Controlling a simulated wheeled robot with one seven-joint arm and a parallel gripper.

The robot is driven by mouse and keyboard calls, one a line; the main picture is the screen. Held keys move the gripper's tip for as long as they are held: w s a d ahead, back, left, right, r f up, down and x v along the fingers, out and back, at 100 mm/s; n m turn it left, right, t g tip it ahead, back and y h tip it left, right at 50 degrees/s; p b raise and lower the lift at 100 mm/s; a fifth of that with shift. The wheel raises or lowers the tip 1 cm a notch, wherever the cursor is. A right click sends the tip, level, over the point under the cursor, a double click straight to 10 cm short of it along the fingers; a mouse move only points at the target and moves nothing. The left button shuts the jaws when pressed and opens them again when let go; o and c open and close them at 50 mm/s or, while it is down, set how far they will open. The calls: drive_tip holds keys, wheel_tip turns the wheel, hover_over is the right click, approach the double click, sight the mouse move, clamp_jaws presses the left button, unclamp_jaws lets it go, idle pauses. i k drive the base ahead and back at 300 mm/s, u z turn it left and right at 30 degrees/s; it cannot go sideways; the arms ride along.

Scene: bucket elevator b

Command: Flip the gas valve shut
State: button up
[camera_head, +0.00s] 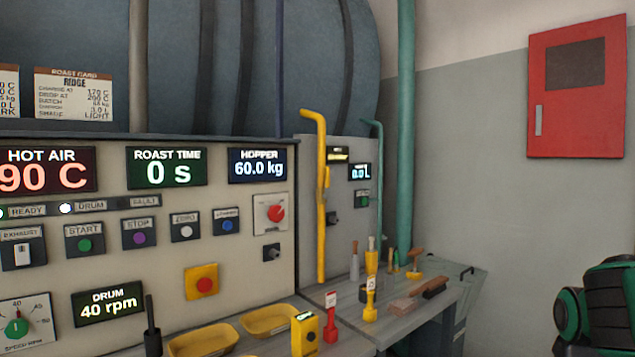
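A yellow pipe (321,235) runs upright at the right edge of the control panel and bends left at its top. A small yellow fitting (326,177) sits partway up the pipe and looks like the gas valve's handle. It appears roughly in line with the pipe, but it is small and blends with the pipe's colour, so its exact position is hard to read. No gripper shows near the pipe. My gripper is not in view.
The control panel (110,265) with displays and buttons fills the left. Below it, a grey bench (345,338) holds yellow trays (268,321), a yellow device (304,335), a red tagged item (331,322) and brushes (435,287). A red cabinet (590,115) hangs on the right wall.

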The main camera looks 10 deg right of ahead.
sight(327, 177)
drive_tip(key=i, duration=0.95)
drive_tip(key=z, duration=0.4)
drive_tip(key=k, duration=0.7)
drive_tip(key=z, duration=0.55)
drive_tip(key=k, duration=0.65)
drive_tip(key=z, duration=0.05)
drive_tip(key=i, duration=0.45)
drive_tip(key=u, duration=1.05)
drive_tip(key=i, duration=1.2)
drive_tip(key=u, duration=0.1)
